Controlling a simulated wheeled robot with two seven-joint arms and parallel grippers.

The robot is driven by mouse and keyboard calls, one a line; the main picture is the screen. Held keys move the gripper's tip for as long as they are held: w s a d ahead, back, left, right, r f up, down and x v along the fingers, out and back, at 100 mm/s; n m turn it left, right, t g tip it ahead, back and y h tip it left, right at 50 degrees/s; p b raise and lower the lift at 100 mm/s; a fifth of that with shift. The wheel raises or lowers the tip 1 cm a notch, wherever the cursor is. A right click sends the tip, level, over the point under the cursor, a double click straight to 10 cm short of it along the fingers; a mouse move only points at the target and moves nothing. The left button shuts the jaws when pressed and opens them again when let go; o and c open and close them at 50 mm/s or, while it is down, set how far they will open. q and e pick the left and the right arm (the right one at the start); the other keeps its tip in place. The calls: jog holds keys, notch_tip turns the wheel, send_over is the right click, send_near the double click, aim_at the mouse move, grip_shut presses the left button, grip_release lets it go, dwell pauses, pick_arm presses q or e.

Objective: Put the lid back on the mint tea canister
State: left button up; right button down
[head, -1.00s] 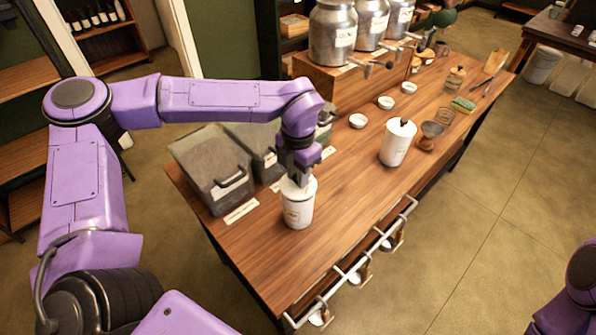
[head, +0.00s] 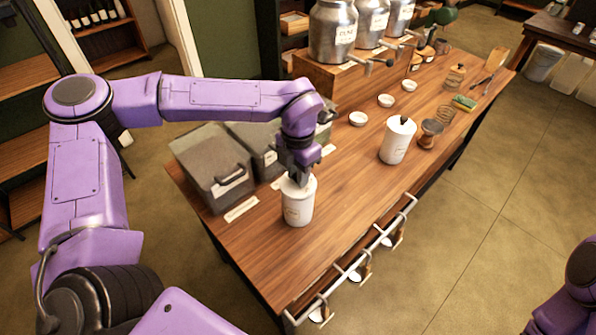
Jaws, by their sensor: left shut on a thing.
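A white canister (head: 298,208) with a small label stands on the wooden counter, near its left front part. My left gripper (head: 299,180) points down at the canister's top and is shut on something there. It looks like the lid's knob, but the fingers hide it, and I cannot tell whether the lid is seated. A second white canister (head: 396,144) stands farther right with a white lid and dark knob on top. I cannot read either label to tell which is mint tea. My right gripper is out of view; only part of my right arm shows at the lower right edge.
Grey bins (head: 213,170) stand left of the canister. Metal urns (head: 333,35) with taps sit on a wooden riser behind. Small white bowls (head: 358,119) and a brown-based cup (head: 430,133) are on the counter (head: 340,190). A rail (head: 350,268) runs along the front edge.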

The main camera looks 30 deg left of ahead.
pick_arm(q)
jog(key=shift+f, duration=0.25)
jog(key=o, duration=1.3)
jog(key=shift+c, duration=0.2)
notch_tip(320, 180, up, 6)
jog(key=p, duration=0.5)
jog(key=shift+f, duration=0.15)
jog(key=shift+f, duration=0.1)
grip_shut()
